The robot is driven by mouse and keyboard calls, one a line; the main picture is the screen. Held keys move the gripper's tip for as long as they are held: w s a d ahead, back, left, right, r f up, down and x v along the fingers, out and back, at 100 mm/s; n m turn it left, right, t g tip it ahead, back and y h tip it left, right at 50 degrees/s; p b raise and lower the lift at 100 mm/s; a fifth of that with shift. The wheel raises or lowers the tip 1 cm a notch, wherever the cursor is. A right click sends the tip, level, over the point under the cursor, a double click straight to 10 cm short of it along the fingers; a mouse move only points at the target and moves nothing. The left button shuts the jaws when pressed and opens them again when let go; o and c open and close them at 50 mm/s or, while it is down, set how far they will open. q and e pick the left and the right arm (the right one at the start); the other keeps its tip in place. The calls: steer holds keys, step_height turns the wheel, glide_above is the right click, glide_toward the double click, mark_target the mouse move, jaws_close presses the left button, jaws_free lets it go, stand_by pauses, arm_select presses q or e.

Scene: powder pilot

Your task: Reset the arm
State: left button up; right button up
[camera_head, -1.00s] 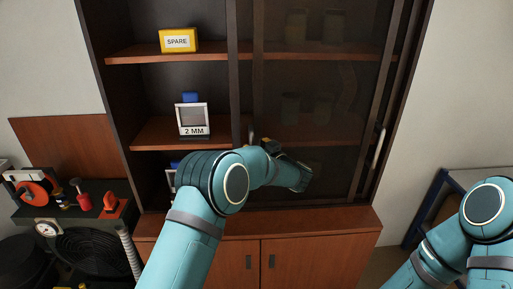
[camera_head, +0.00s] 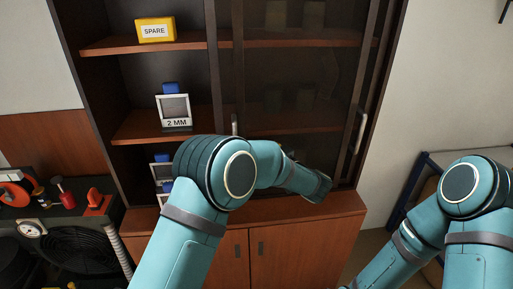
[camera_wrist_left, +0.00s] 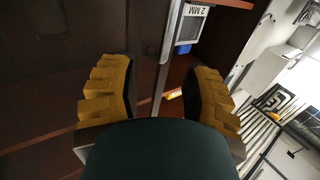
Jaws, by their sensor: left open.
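My left arm reaches in front of the cabinet in the head view, and its own links hide its gripper there. In the left wrist view my left gripper (camera_wrist_left: 160,95) shows two yellow ridged fingers spread wide with nothing between them. The cabinet's dark sliding door and its handle (camera_wrist_left: 170,42) lie beyond the fingers. My right arm is at the lower right of the head view, and its gripper is not in view.
The cabinet (camera_head: 215,60) has its left side open. A yellow SPARE box (camera_head: 155,30) sits on the upper shelf, a 2 MM sieve (camera_head: 174,110) on the middle one. A glass door with a handle (camera_head: 360,130) covers the right. Tools stand on a bench (camera_head: 60,222) at left.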

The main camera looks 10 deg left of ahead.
stand_by(0.3)
arm_select(q)
steer(key=s+a+f+m+h, duration=0.2)
steer(key=f+h, duration=0.2)
steer(key=f, duration=0.3)
steer(key=s+a+f+m+h+b, duration=0.15)
steer(key=f+h, duration=0.25)
steer(key=f, duration=0.4)
steer(key=s+a+f+m+h, duration=0.1)
steer(key=s+f+m+h, duration=0.15)
steer(key=f, duration=0.45)
steer(key=s+f+g+h, duration=0.3)
steer(key=s+f+g, duration=0.2)
steer(key=s, duration=0.8)
steer(key=s+f+m+g+h, duration=0.1)
steer(key=s+f+g+h, duration=0.2)
steer(key=s, duration=1.1)
step_height(320, 180, down, 3)
steer(key=shift+r+m+g+h+b, duration=0.1)
steer(key=shift+m+g+h+b, duration=0.25)
steer(key=shift+g, duration=0.75)
steer(key=shift+w+a, duration=0.1)
